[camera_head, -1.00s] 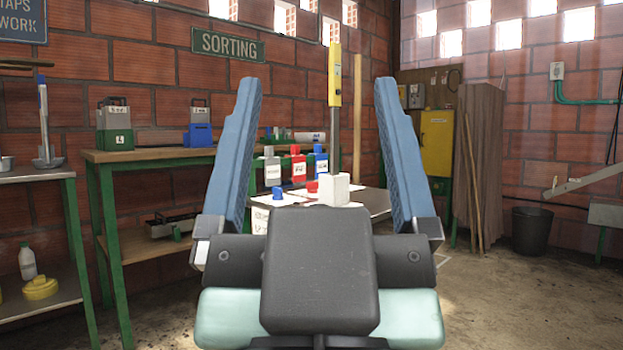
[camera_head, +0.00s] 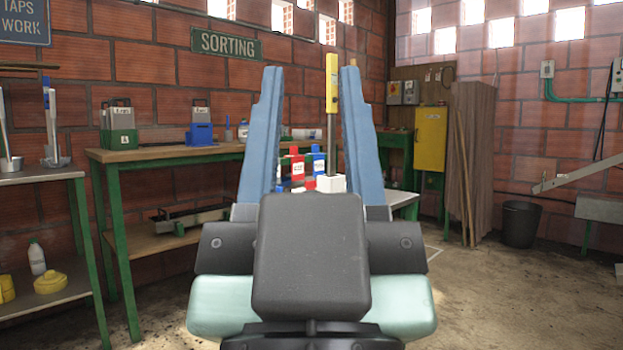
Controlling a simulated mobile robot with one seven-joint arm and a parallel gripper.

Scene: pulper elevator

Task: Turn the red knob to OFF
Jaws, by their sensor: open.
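I cannot make out a red knob in this view. A yellow box (camera_head: 332,83) on a grey pole stands ahead, seen between my fingers; no knob shows clearly on it. A yellow cabinet (camera_head: 430,140) stands farther back to the right, with no red knob that I can make out. My gripper (camera_head: 311,72) points forward in the middle of the view. Its two blue fingers are upright and apart, with nothing held between them. The gripper body hides part of the table ahead.
A green-legged workbench (camera_head: 165,152) stands left. A black bin (camera_head: 521,223) stands right. Bare floor (camera_head: 500,300) is open at the right.

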